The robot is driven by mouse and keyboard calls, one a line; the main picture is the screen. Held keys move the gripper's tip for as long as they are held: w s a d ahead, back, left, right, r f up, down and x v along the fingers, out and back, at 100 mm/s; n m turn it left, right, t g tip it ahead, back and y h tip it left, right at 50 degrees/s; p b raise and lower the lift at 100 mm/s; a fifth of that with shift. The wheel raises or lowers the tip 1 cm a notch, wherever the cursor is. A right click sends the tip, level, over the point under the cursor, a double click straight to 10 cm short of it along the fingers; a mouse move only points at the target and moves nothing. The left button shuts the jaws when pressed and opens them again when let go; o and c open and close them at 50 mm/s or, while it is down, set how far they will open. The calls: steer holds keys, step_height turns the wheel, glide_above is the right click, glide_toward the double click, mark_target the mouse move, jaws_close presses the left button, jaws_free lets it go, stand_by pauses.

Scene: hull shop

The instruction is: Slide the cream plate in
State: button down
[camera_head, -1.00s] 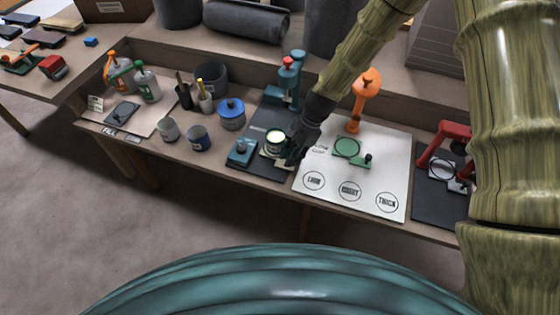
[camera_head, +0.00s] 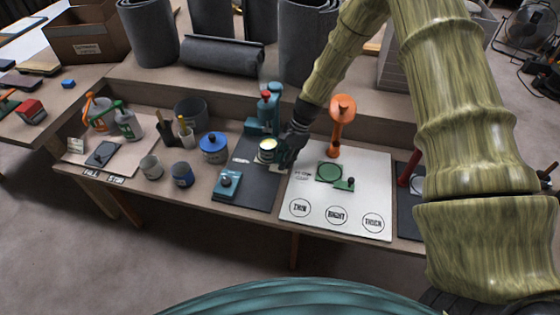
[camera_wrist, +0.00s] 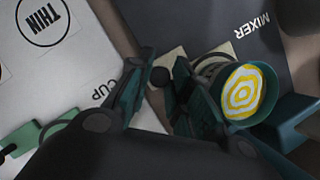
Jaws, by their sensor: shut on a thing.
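The cream plate (camera_wrist: 172,58) shows in the wrist view as pale pieces under and beside an open can. The can (camera_wrist: 245,92) is teal with yellow and white rings inside. It also shows in the head view (camera_head: 267,147), at the foot of the teal mixer (camera_head: 263,112). My gripper (camera_wrist: 162,76) is shut on a small dark knob at the plate's edge. In the head view, my gripper (camera_head: 288,154) is at the right side of the can. The can and my fingers hide most of the plate.
A teal block with a knob (camera_head: 228,184) sits on the dark mat in front. To the right is a white board (camera_head: 312,213) with a green plate (camera_head: 329,172) and an orange stand (camera_head: 342,120). A blue-lidded pot (camera_head: 213,146) stands left.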

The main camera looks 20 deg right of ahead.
steer(key=c, duration=1.3)
jaws_free()
steer(key=shift+w+d, duration=0.2)
steer(key=shift+w, duration=0.1)
steer(key=shift+r, duration=0.1)
steer(key=v, duration=1.2)
steer(key=shift+s, duration=0.1)
